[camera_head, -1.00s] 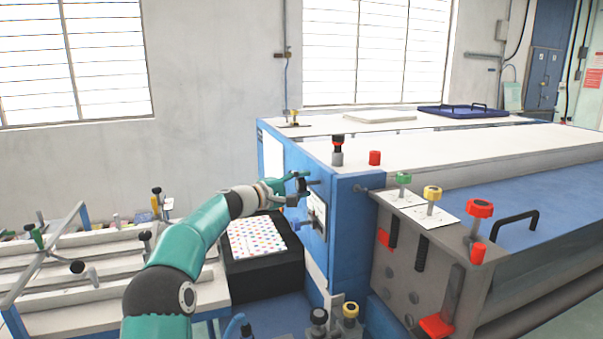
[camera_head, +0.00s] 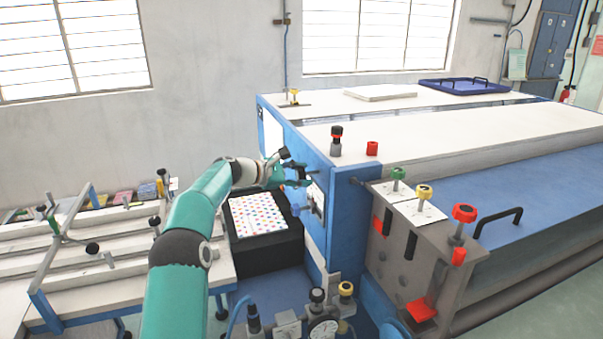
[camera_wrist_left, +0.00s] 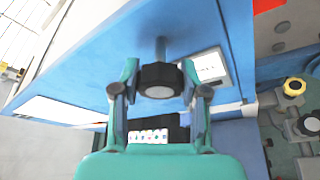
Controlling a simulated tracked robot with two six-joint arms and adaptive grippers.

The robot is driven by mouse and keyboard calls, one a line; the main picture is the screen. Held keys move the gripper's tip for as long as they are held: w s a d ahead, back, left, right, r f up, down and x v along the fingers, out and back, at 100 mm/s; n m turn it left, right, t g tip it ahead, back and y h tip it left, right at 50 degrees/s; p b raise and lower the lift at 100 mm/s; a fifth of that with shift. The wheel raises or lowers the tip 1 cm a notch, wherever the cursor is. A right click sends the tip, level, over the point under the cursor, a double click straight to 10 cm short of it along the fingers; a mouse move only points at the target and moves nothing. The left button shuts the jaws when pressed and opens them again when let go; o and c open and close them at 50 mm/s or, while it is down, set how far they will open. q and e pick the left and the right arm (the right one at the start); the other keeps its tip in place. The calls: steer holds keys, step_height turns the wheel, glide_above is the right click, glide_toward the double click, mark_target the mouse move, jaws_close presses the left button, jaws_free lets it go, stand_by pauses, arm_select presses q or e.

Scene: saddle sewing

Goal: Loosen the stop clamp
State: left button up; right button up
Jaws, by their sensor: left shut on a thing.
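A black lobed knob (camera_wrist_left: 160,80) on a metal rod stands out from the blue side panel of the machine. In the left wrist view it sits between the two teal fingers of my left gripper (camera_wrist_left: 159,72), which is shut on it. In the head view my left gripper (camera_head: 297,173) is at the blue end panel (camera_head: 345,215), and the knob is mostly hidden by the fingers. Whether this knob belongs to the stop clamp I cannot tell. My right gripper is not in view.
A black box with a dotted sheet (camera_head: 257,215) stands just below the gripper. A rack of white rails (camera_head: 110,265) is at left. Green, yellow and red knobs (camera_head: 464,213) stand on the grey plate at right. A dial gauge (camera_head: 322,332) is at bottom centre.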

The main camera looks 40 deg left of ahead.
arm_select(q)
steer(key=shift+f+n+g, duration=0.3)
steer(key=shift+f, duration=0.1)
steer(key=o, duration=1.2)
steer(key=shift+c, duration=0.2)
steer(key=shift+r, duration=0.2)
steer(key=shift+h, duration=0.3)
steer(key=shift+s+r, duration=0.1)
steer(key=shift+s+a+r, duration=0.1)
steer(key=shift+s+a, duration=0.1)
steer(key=shift+s, duration=0.05)
steer(key=v, duration=1.1)
steer(key=shift+s, duration=0.15)
steer(key=shift+d, duration=0.2)
